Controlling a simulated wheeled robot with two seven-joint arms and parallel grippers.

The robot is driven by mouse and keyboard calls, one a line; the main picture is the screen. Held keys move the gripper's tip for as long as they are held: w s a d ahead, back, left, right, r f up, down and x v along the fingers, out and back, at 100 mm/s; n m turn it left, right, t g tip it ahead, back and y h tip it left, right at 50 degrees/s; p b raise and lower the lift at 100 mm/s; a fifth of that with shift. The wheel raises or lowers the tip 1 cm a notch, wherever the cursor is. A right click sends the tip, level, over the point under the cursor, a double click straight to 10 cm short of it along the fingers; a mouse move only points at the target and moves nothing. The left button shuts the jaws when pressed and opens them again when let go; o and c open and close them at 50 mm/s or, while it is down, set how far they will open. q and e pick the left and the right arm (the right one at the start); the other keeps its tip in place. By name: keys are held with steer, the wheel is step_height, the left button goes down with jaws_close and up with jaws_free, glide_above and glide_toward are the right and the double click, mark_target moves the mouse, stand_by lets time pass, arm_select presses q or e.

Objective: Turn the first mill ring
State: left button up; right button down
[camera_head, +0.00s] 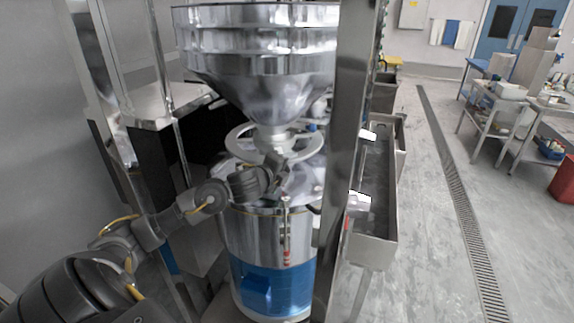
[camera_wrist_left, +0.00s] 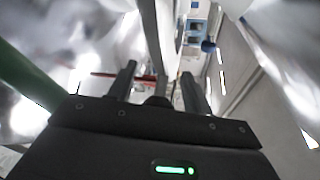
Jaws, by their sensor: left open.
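The mill ring (camera_head: 240,150) is a pale grey ring around the neck under the steel hopper (camera_head: 262,65). It sits above the round steel mill body (camera_head: 270,238), which has a blue band. My left arm comes in from the lower left, and its gripper (camera_head: 285,165) is at the front right of the ring, just under the hopper's neck. I cannot tell whether it touches the ring. In the left wrist view the two dark fingers (camera_wrist_left: 158,80) stand apart with no object clearly held between them. The ring cannot be made out for certain there. My right gripper is not in view.
A steel post (camera_head: 348,150) stands close to the right of the mill. A steel trough (camera_head: 372,215) is beyond it. A dark-sided steel cabinet (camera_head: 160,105) is behind my left arm. Open floor (camera_head: 420,240) lies to the right, with carts (camera_head: 520,115) farther off.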

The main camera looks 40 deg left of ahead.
arm_select(q)
steer(key=c, duration=1.1)
steer(key=shift+f, duration=0.1)
steer(key=shift+d, duration=0.1)
